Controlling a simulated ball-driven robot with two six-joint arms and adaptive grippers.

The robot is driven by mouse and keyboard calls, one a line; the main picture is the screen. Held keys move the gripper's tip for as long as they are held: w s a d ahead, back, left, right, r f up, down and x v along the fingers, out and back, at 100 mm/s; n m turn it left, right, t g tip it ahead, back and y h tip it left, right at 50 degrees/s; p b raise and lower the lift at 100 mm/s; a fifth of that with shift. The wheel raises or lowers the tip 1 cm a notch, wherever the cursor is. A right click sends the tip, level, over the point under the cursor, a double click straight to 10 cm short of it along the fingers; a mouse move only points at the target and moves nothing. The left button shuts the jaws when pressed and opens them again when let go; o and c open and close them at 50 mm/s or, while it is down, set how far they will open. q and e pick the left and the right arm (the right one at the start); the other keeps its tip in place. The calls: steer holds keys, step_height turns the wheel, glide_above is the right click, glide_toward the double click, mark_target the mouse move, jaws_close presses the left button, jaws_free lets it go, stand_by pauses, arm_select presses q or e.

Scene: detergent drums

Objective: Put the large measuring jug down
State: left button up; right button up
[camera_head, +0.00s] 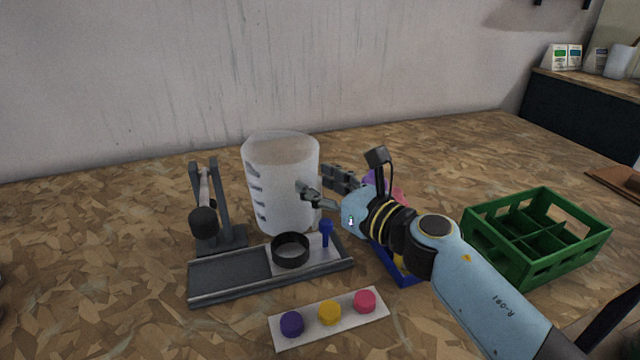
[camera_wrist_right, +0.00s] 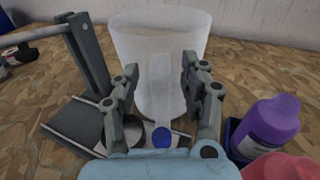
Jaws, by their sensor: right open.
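The large measuring jug (camera_head: 282,180), translucent white with dark marks on its left side, stands upright on the table behind a grey tray. It also shows in the right wrist view (camera_wrist_right: 185,28), its handle facing my gripper. My right gripper (camera_head: 318,183) is at the jug's right side. In the right wrist view my right gripper (camera_wrist_right: 160,78) is open, its fingers on either side of the handle and apart from each other. The jug's base is partly hidden by the tray's parts. My left gripper is not in view.
The grey tray (camera_head: 230,276) holds a black ring (camera_head: 291,250) and a blue peg (camera_head: 327,234). A grey stand (camera_head: 220,240) is left of the jug. A purple bottle (camera_wrist_right: 270,125) is close right of my gripper. A green divided crate (camera_head: 540,265) stands at right.

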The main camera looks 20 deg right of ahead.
steer(key=shift+r, duration=0.15)
steer(key=shift+s+d, duration=0.15)
steer(key=shift+s, duration=0.15)
steer(key=b+v, duration=0.1)
steer(key=v, duration=1)
steer(key=shift+s, duration=0.15)
steer(key=shift+d, duration=0.1)
